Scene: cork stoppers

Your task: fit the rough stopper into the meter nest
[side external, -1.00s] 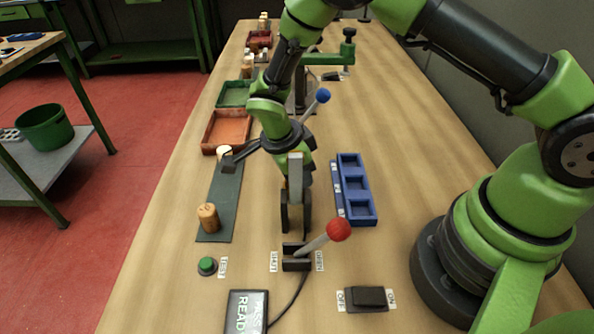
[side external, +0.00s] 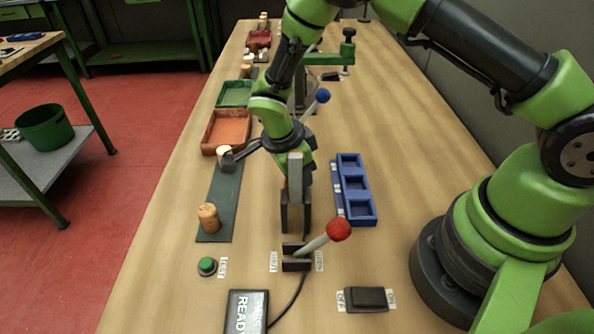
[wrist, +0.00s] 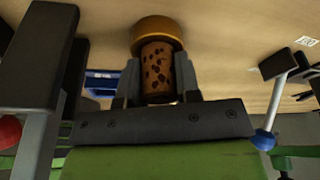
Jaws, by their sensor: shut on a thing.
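My gripper (wrist: 158,84) is shut on the rough stopper (wrist: 157,68), a brown cork with dark pits, seen in the wrist view. The stopper's far end meets a brass-coloured round ring (wrist: 158,30), which looks like the meter nest. I cannot tell how deep the stopper sits in it. In the side view my gripper (side external: 295,225) points down, low over the table behind the red-knobbed lever. The stopper and nest are not discernible there. A meter box (side external: 247,312) with a partly cut-off "READ" display lies at the front.
The red-knobbed lever (side external: 325,238) stands just in front of my gripper. A blue three-pocket tray (side external: 373,215) is to the right. A green mat (side external: 222,205) with corks (side external: 208,217) is to the left, near a green button (side external: 207,265). A black switch (side external: 367,298) lies front right.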

